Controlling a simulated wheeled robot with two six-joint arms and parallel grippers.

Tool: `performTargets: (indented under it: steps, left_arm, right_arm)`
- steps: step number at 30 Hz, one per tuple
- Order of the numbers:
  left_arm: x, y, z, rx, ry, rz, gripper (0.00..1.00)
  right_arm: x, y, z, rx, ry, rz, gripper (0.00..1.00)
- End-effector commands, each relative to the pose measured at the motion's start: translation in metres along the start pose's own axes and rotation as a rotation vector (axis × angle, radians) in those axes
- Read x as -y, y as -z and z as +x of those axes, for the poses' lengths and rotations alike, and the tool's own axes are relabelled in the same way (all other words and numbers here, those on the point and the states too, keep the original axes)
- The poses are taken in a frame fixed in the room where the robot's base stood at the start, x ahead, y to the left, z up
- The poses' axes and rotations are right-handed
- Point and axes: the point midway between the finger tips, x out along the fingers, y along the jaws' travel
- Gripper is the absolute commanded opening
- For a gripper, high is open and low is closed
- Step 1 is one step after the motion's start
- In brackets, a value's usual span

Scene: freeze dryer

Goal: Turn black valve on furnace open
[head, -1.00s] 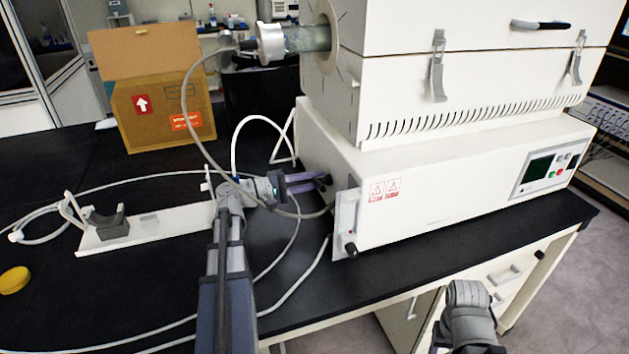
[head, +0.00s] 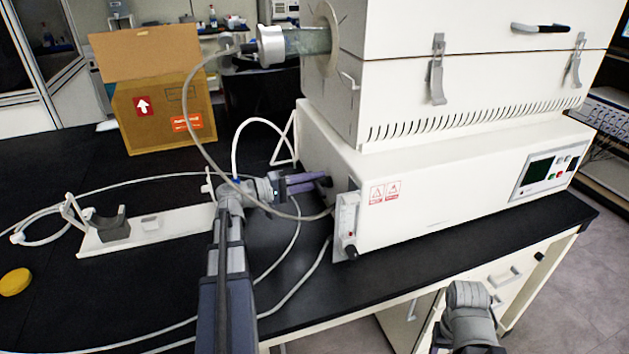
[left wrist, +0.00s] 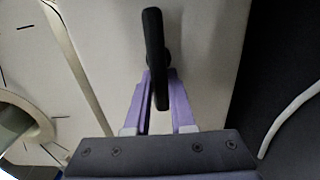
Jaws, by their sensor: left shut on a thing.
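The white furnace (head: 420,190) stands on the black bench in the head view. Its black valve (head: 325,182) is on the lower left side face, mostly hidden by my fingers. In the left wrist view the valve shows as a long black handle (left wrist: 154,35), running nearly upright in the picture. My left gripper (head: 316,182) reaches it from the left with its purple fingers. They also show in the left wrist view (left wrist: 160,85), one on each side of the handle's lower part, shut on it. My right arm shows at the lower right, but its gripper is out of sight.
A flow meter panel (head: 346,222) with a black knob sits on the furnace corner near my gripper. Grey hoses (head: 207,140) loop around my left arm. A white stand (head: 150,232), a yellow cap (head: 15,282) and a cardboard box (head: 165,115) are to the left.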

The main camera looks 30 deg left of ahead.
Motion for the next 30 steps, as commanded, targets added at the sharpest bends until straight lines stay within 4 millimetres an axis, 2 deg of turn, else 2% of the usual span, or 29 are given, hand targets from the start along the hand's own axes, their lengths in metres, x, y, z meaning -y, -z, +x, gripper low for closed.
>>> performTargets:
  steps: [2,3,11,20,30]
  left_arm:
    - [0.001,-0.001,0.0,0.001,0.002,0.002,0.0]
    - [0.001,-0.001,0.0,0.001,0.002,0.002,0.25]
    - [0.0,0.0,0.0,0.001,0.001,0.001,0.53]
    - [0.0,0.0,-0.005,-0.001,0.001,0.0,0.53]
    - [0.0,0.0,-0.057,-0.002,0.001,0.0,0.53]
  right_arm:
    - [0.0,0.0,0.0,0.0,0.0,0.0,0.62]
    - [0.0,0.0,0.0,0.0,0.0,0.0,0.62]
    - [0.0,0.0,0.0,0.0,0.0,0.0,0.62]
    - [0.0,0.0,0.0,0.0,0.0,0.0,0.62]
    - [0.0,0.0,0.0,0.0,0.0,0.0,0.62]
